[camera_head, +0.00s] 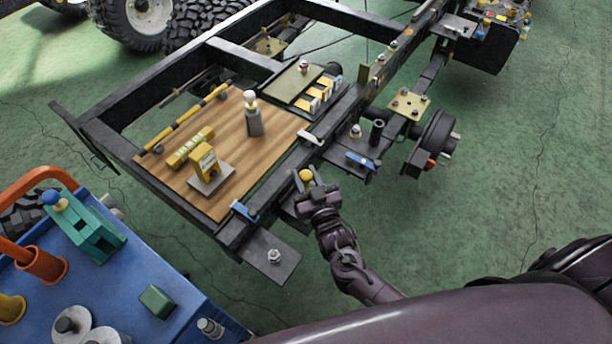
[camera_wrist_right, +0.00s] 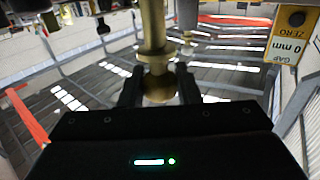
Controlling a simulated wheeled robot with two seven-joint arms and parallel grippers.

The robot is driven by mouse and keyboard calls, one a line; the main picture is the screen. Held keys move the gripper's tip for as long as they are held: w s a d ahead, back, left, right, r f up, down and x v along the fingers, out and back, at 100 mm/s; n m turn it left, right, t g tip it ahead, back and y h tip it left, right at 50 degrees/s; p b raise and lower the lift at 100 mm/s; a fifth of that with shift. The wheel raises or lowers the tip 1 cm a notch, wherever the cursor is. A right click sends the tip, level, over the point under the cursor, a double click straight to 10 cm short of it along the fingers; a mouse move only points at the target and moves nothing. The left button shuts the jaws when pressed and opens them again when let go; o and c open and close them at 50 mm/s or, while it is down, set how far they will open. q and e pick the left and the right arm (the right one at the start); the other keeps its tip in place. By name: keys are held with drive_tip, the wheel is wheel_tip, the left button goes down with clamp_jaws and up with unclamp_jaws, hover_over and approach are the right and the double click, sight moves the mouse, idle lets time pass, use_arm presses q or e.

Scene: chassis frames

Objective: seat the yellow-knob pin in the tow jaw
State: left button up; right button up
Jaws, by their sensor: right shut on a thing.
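My right gripper (camera_head: 308,187) is beside the near right edge of the dark chassis frame, shut on the yellow-knob pin (camera_head: 306,175). Only the round yellow knob shows in the head view; the shaft is hidden there. In the right wrist view the brass pin (camera_wrist_right: 153,35) stands between the two dark fingers of the right gripper (camera_wrist_right: 159,88), with its knob end low between them and its shaft running up out of the picture. I cannot make out the tow jaw for certain; dark brackets lie close to the gripper. My left gripper is not in view.
A wooden board (camera_head: 225,120) on the chassis frame carries a yellow gauge (camera_head: 204,160) and a grey post. A blue-handled clamp (camera_head: 361,160) and a plate with a nut (camera_head: 273,256) jut from the frame. A blue cart (camera_head: 130,280) stands at left.

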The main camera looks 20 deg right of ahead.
sight(306, 187)
drive_tip(key=shift+f+b, duration=2.95)
drive_tip(key=shift+f, duration=0.8)
idle(1.1)
drive_tip(key=o, duration=1)
drive_tip(key=shift+o, duration=0.2)
drive_tip(key=shift+r+p, duration=1.5)
wheel_tip(306, 187, up, 5)
drive_tip(key=p, duration=0.4)
drive_tip(key=shift+p, duration=0.4)
